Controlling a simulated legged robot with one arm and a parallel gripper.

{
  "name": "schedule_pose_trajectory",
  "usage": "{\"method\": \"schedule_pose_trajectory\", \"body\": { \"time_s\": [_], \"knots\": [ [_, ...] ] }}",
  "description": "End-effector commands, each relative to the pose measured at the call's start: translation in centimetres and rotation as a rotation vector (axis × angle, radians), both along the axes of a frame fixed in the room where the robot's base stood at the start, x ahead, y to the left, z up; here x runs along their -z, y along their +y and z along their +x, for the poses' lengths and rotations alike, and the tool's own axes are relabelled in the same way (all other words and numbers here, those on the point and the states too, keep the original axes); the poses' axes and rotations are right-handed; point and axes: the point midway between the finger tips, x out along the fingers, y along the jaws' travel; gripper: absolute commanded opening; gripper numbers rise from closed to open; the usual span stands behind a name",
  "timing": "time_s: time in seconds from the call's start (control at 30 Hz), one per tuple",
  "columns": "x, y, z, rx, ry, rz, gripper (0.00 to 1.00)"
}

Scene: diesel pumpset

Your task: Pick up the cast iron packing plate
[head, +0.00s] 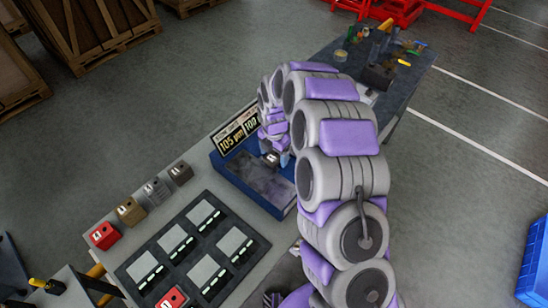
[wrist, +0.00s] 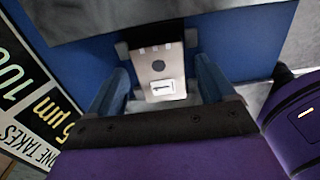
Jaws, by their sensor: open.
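A small grey block (wrist: 160,66) with a dark round spot and a white label lies between my fingers in the wrist view. In the head view the same block (head: 271,158) shows just below my gripper (head: 277,150), at the far end of the blue tray (head: 283,211). My gripper (wrist: 162,82) is open, with one blue finger on each side of the block. I cannot tell whether the fingers touch it. The label is too small to read, so I cannot confirm it is the cast iron packing plate. My arm hides part of the tray's right side.
A red block (head: 104,235), a tan block (head: 130,210), a grey block (head: 156,190) and a dark block (head: 180,173) stand in a row on the bench. A dark panel (head: 150,253) holds several pale squares and another red block (head: 172,298). A sign (head: 238,133) stands behind the tray.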

Motion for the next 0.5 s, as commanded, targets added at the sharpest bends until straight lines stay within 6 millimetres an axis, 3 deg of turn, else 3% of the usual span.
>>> {"method": "schedule_pose_trajectory", "body": {
  "time_s": [0.13, 0.5],
  "knots": [
    [-0.11, -0.01, 0.03, 0.0, -0.001, 0.001, 0.82],
    [-0.14, -0.01, 0.04, 0.0, -0.001, 0.0, 0.47]
  ]
}}
